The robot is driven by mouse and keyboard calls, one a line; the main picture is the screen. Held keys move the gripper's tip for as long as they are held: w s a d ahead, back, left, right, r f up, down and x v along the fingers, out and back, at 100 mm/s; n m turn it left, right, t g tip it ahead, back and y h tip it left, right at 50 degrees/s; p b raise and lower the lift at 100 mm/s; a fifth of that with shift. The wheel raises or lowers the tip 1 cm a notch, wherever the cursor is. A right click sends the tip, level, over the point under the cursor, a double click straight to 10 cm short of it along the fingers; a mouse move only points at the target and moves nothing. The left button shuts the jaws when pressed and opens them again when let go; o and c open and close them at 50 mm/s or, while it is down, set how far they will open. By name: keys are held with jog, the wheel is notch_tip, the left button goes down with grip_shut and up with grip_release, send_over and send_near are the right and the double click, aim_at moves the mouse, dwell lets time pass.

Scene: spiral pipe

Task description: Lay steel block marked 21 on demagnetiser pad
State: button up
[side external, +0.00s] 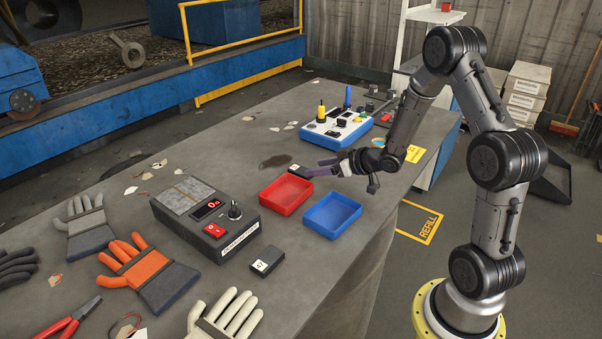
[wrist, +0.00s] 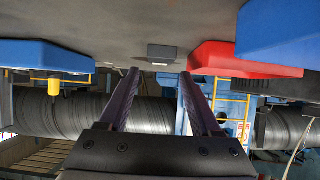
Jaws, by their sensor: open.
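The demagnetiser (side external: 208,217) is a dark box on the bench with a grey pad (side external: 187,191) on top, a display, a red switch and a knob. The pad looks bare. My gripper (side external: 318,168) is open and empty, low over the bench behind the trays. A small dark block (side external: 298,171) lies just beyond its fingertips; its marking is unreadable. In the wrist view a small block (wrist: 162,53) shows ahead, between the open fingers (wrist: 160,73) and apart from them. Another dark block (side external: 267,262) with a white label lies right of the demagnetiser; I cannot read its number surely.
A red tray (side external: 286,195) and a blue tray (side external: 332,215) stand between my gripper and the bench's front edge. A blue-and-white device (side external: 337,127) with knobs stands behind. Gloves (side external: 144,270) and pliers (side external: 68,322) lie at the front left.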

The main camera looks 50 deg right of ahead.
aim_at(302, 170)
jog(key=shift+x, duration=2.65)
jog(key=shift+s+f, duration=0.1)
grip_shut()
